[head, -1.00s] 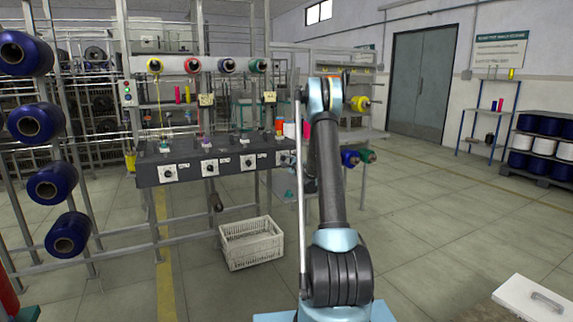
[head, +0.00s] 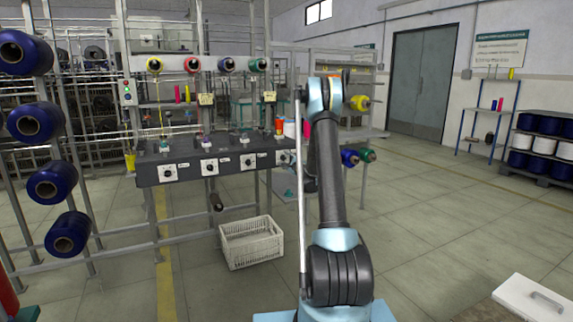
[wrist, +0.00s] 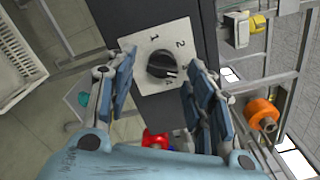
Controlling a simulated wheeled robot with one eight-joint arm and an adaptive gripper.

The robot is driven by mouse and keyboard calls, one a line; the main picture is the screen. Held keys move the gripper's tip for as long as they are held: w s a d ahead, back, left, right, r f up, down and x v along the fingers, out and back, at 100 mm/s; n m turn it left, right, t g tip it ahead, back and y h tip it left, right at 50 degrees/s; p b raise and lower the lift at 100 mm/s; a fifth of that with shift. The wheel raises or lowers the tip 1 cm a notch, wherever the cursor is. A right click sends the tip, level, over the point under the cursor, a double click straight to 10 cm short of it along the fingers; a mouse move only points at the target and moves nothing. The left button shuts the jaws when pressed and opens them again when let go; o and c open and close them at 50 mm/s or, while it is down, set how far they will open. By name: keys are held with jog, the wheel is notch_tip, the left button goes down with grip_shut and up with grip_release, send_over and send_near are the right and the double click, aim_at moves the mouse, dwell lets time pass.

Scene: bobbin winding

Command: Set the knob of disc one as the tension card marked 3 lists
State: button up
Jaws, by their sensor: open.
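In the wrist view a black rotary knob (wrist: 161,65) sits on a pale square plate (wrist: 142,49) with numerals; 1 and 2 are legible. The knob's white mark points to the lower right, near a numeral partly hidden by the knob. My gripper (wrist: 160,72) is open, with one finger on each side of the knob; I cannot tell whether they touch it. In the head view a dark panel (head: 195,183) carries several knobs on white plates. My arm hides the gripper there, at the panel's right end. No card marked 3 is legible.
A white crate (head: 252,250) stands on the floor below the panel. Large blue bobbins (head: 57,184) hang at the left. Yellowish boxes (head: 206,99) are above the panel. Floor is open at the right, before a shelf of bobbins (head: 545,143).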

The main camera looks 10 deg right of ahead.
jog(key=v, duration=1.2)
jog(key=s+a+r+n+g+y, duration=0.1)
jog(key=s+a+r+n+g, duration=0.2)
jog(key=s, duration=0.5)
jog(key=s+a+r+n+g, duration=0.2)
jog(key=s+a+n, duration=0.3)
jog(key=s, duration=0.3)
jog(key=s+a+r+n+g+y, duration=0.1)
jog(key=s+a+r+n+g, duration=0.15)
jog(key=s+a+n, duration=0.35)
jog(key=s+d+f+n+g+h, duration=0.2)
jog(key=s+d+f, duration=0.1)
jog(key=s, duration=0.9)
jog(key=s+d+f+n+g+h, duration=0.2)
jog(key=s+f, duration=0.3)
jog(key=s, duration=0.8)
jog(key=s+d+f+n+g+h, duration=0.2)
jog(key=s+d+f+g+h, duration=0.1)
jog(key=s, duration=1)
jog(key=shift+s+d+f+n+h, duration=0.25)
jog(key=shift+d+f, duration=0.2)
jog(key=shift+d, duration=0.5)
jog(key=shift+g, duration=0.25)
